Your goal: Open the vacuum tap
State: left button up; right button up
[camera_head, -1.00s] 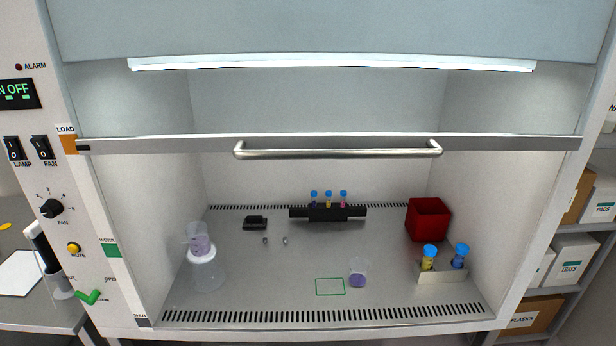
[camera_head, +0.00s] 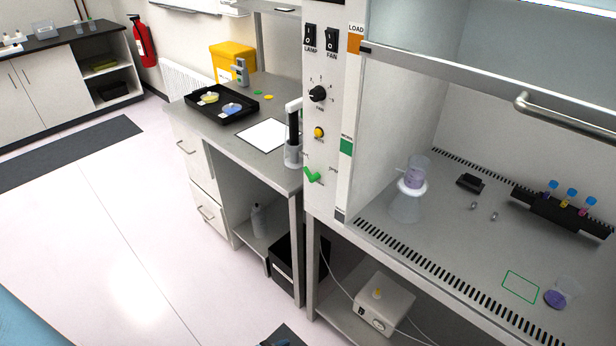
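The vacuum tap is a green lever handle (camera_head: 313,175) low on the white front post of the cabinet. Inside the cabinet, a clear flask (camera_head: 404,208) with a purple-filled cup (camera_head: 416,172) on top stands at the left of the work surface. Neither of my grippers is in view.
A white box with a yellow knob (camera_head: 383,306) and tubing sits on the shelf below the cabinet. The floor (camera_head: 110,230) at left is largely clear.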

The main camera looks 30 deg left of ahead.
aim_at(312, 179)
jog(key=i+j+z, duration=0.25)
jog(key=j, duration=1.55)
jog(key=j+z, duration=0.2)
jog(key=j, duration=1.55)
